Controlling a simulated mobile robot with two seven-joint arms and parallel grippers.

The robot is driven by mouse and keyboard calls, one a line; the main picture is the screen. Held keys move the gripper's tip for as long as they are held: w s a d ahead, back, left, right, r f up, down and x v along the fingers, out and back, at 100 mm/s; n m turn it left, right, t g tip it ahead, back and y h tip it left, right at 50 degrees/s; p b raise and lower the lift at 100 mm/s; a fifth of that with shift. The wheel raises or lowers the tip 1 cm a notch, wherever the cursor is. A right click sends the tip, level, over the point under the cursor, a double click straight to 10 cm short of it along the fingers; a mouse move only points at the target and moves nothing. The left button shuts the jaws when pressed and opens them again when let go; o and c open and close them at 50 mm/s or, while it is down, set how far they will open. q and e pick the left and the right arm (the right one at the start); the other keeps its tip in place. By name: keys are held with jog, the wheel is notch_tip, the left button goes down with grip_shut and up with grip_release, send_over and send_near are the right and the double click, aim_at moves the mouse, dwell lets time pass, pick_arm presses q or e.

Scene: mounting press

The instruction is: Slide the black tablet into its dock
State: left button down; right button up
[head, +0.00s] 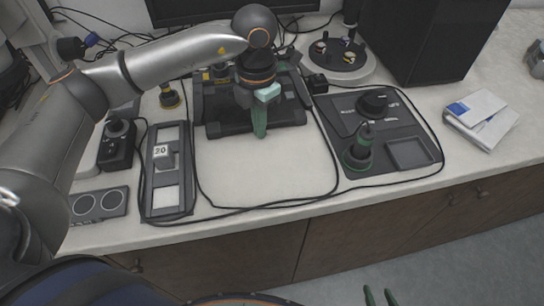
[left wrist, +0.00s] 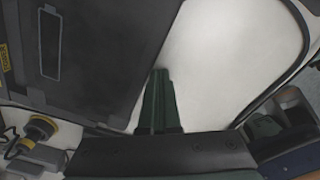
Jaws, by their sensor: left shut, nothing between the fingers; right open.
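A wide black flat assembly (head: 222,112) with raised side rails lies at the back middle of the bench, partly hidden by my left arm. I cannot clearly separate the black tablet from its dock within it. Its dark flat surface with a rounded rectangular outline fills the upper left of the left wrist view (left wrist: 90,80). My left gripper (head: 259,132) is shut and empty, fingers pointing down at the front edge of this assembly. In the left wrist view its fingers (left wrist: 160,80) show beside the dark edge, over pale surface; contact is unclear. My right gripper (head: 378,297) is open and empty at the bottom edge.
A pale clear area (head: 265,175) lies in front, ringed by a black cable. A dark tray (head: 410,152) with knobs stands right, a long block marked 20 (head: 160,153) left. A black box (head: 430,40) and booklets (head: 482,115) are further right.

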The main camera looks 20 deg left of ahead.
pick_arm(q)
jog(key=shift+w+a+f+b, duration=0.15)
jog(key=shift+w+a, duration=0.35)
jog(key=shift+w, duration=0.25)
jog(key=shift+w+a+b, duration=0.15)
jog(key=shift+w+a, duration=0.3)
jog(key=shift+w, duration=0.3)
jog(key=shift+s+d+r+p, duration=0.45)
jog(key=shift+s+r+p, duration=0.15)
jog(key=shift+s, duration=0.1)
pick_arm(e)
jog(key=shift+s+f, duration=0.2)
jog(key=shift+f, duration=0.35)
pick_arm(q)
notch_tip(320, 180, up, 7)
jog(key=p, duration=0.5)
jog(key=shift+r, duration=0.1)
pick_arm(e)
notch_tip(320, 180, up, 5)
jog(key=shift+f, duration=0.1)
jog(key=shift+s+d, duration=0.1)
